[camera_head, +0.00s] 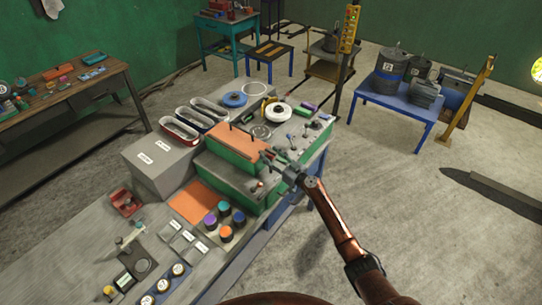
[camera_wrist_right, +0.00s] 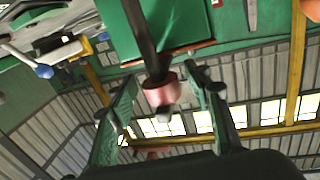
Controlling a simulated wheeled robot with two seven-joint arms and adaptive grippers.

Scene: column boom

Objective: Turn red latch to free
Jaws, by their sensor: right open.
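My right gripper (camera_head: 271,158) reaches in from the lower right in the head view, at the right end of the green box (camera_head: 222,178) with an orange top. In the right wrist view its two fingers (camera_wrist_right: 161,76) are open. A dark bar with a reddish collar (camera_wrist_right: 162,92) and grey tip shows between them; I cannot tell whether they touch it. It looks like the red latch. In the head view a small reddish knob (camera_head: 258,186) is on the box's near side; I cannot tell whether it is the same part. My left gripper is not in view.
The bench also holds a grey box (camera_head: 158,160), oval trays (camera_head: 180,130), a white ring (camera_head: 278,112) and several coloured pots (camera_head: 224,208). A blue table (camera_head: 398,104) with dark drums stands at the back right. The floor right of the bench is mostly clear.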

